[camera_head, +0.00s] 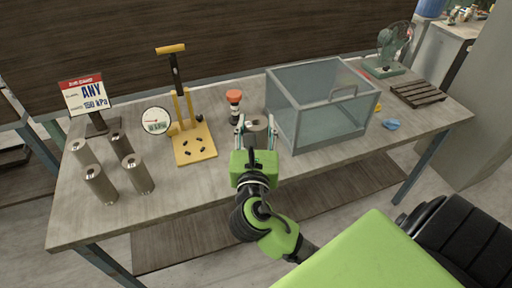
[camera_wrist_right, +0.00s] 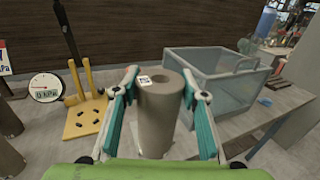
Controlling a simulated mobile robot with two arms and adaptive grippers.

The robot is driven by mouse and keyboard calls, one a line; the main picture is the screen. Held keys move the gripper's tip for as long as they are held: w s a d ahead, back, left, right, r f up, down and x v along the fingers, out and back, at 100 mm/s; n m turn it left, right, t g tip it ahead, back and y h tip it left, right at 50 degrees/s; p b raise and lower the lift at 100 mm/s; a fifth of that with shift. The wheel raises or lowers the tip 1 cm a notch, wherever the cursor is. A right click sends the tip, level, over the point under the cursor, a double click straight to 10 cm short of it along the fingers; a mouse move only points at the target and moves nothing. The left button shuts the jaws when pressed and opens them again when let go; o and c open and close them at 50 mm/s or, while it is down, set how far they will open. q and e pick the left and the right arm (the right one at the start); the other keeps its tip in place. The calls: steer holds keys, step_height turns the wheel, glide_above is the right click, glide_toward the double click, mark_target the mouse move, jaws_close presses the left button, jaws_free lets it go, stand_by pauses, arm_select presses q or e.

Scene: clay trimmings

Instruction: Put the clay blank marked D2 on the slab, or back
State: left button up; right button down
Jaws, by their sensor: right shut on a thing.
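My right gripper (camera_head: 257,125) is around a grey-brown hollow cylinder (camera_head: 256,138), near the middle of the table. In the right wrist view the cylinder (camera_wrist_right: 160,115) stands upright between the teal fingers and is gripped. Several similar cylinders (camera_head: 100,186) stand at the left. My left gripper is not in view.
A yellow hand press (camera_head: 194,155) with a gauge (camera_head: 156,121) stands left of the gripper. A red-topped device (camera_head: 234,105) stands behind it. A clear box (camera_head: 330,118) is close on the right. A sign (camera_head: 86,95), fan (camera_head: 392,48), wooden rack (camera_head: 418,94) and blue cloth (camera_head: 391,124) lie farther out.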

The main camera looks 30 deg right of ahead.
steer(key=w+d+f+p, duration=0.1)
steer(key=w+d+f, duration=0.6)
steer(key=w+f, duration=0.4)
steer(key=shift+w+f+p, duration=0.2)
steer(key=shift+f+p, duration=0.2)
steer(key=shift+f, duration=0.45)
steer(key=c, duration=1.2)
jaws_free()
steer(key=shift+s+f, duration=0.1)
steer(key=shift+f, duration=0.05)
steer(key=shift+c, duration=0.2)
steer(key=shift+r, duration=0.2)
steer(key=b+v, duration=0.3)
steer(key=v, duration=0.8)
steer(key=shift+f, duration=0.1)
steer(key=shift+s+a, duration=0.3)
steer(key=shift+s, duration=0.1)
